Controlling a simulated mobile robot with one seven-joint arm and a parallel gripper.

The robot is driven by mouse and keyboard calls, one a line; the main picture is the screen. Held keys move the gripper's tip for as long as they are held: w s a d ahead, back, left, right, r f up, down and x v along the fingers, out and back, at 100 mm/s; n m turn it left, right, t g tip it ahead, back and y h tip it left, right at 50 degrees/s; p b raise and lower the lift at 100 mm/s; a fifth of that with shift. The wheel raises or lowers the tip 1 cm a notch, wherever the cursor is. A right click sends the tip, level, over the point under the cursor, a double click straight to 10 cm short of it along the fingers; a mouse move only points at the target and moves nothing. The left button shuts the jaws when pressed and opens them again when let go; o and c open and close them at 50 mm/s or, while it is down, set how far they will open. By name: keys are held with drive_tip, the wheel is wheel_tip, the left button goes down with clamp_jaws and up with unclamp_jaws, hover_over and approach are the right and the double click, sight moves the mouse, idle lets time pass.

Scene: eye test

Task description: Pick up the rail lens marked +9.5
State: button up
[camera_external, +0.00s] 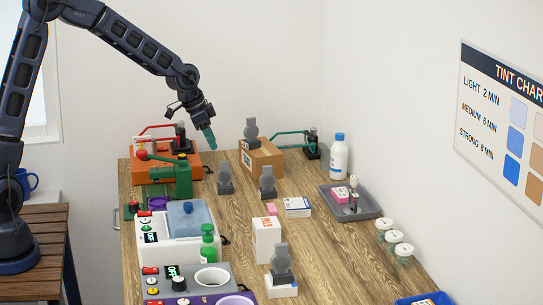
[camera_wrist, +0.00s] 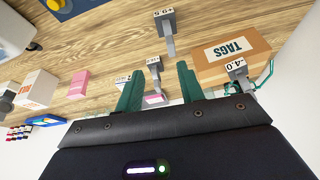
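The rail lens marked +9.5 (camera_wrist: 168,34) stands on the wood table at the top of the wrist view, its label upside down there. It appears to be the grey lens (camera_external: 225,180) left of the cardboard box in the external view. A second grey lens (camera_wrist: 153,68) stands nearby, its label too small to read; it also shows in the external view (camera_external: 267,182). A third lens, marked -4.0 (camera_wrist: 237,68), stands on the cardboard box. My gripper (camera_external: 210,142) is above the table, up and left of the lenses. Its green fingers (camera_wrist: 158,88) are apart with nothing held.
The cardboard TAGS box (camera_wrist: 225,52) is right of the lenses in the wrist view. A green machine (camera_external: 170,178) and an orange case (camera_external: 190,160) stand at the table's left. Another lens (camera_external: 281,262) sits on a white box near the front. A grey tray (camera_external: 368,213) lies right.

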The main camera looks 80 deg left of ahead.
sight(226, 169)
drive_tip(key=x, duration=0.4)
drive_tip(key=a+x, duration=0.1)
drive_tip(key=x, duration=0.3)
drive_tip(key=a+x, duration=0.1)
drive_tip(key=x, duration=0.3)
drive_tip(key=shift+w+f, duration=0.25)
drive_tip(key=shift+f, duration=0.1)
clamp_jaws()
